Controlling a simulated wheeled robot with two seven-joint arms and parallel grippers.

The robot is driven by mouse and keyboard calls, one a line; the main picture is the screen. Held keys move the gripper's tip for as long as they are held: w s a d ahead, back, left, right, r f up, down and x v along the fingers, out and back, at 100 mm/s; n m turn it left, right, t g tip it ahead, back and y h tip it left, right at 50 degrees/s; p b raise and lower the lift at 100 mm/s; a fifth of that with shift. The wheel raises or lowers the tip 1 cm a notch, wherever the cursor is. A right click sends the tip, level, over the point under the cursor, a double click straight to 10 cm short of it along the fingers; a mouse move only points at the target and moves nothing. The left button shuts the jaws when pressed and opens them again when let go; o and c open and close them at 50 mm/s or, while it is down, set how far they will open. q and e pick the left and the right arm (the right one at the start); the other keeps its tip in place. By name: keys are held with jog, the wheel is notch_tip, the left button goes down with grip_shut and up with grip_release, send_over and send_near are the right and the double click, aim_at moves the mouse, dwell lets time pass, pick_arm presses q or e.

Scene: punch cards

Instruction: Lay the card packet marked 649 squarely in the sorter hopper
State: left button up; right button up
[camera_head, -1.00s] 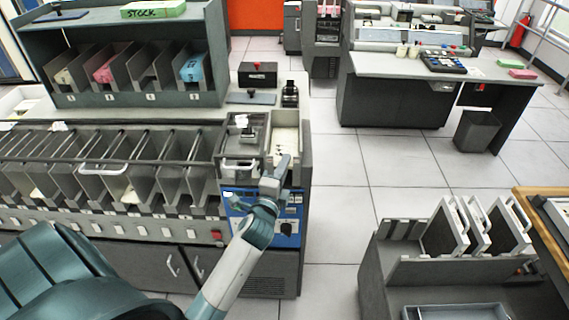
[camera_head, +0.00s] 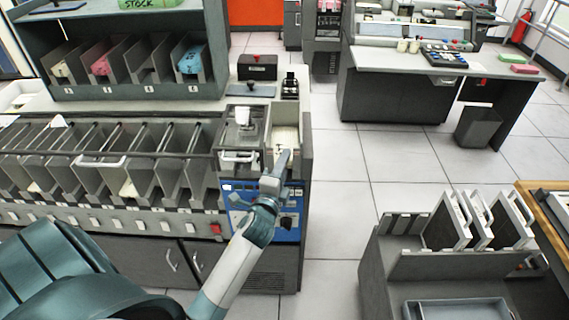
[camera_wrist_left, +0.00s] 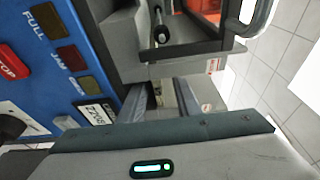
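In the head view the sorter hopper (camera_head: 286,116) is the cream-lined bay at the right end of the long grey machine. My left gripper (camera_head: 280,160) is at the bay's front edge, above the blue control panel (camera_head: 288,226). In the left wrist view the two grey fingers of my left gripper (camera_wrist_left: 165,100) stand apart, beside the blue panel (camera_wrist_left: 70,65). Small dark marks show on the cream surface just beyond the fingertips; I cannot read them. I cannot pick out the packet marked 649 in either view. My right gripper is not in view.
A clear-covered unit with a white handle (camera_head: 238,156) adjoins the hopper on the left. Sorting pockets (camera_head: 105,165) fill the machine further left. A black box (camera_head: 257,67) stands behind. A grey cart with upright panels (camera_head: 445,222) stands right, across open floor.

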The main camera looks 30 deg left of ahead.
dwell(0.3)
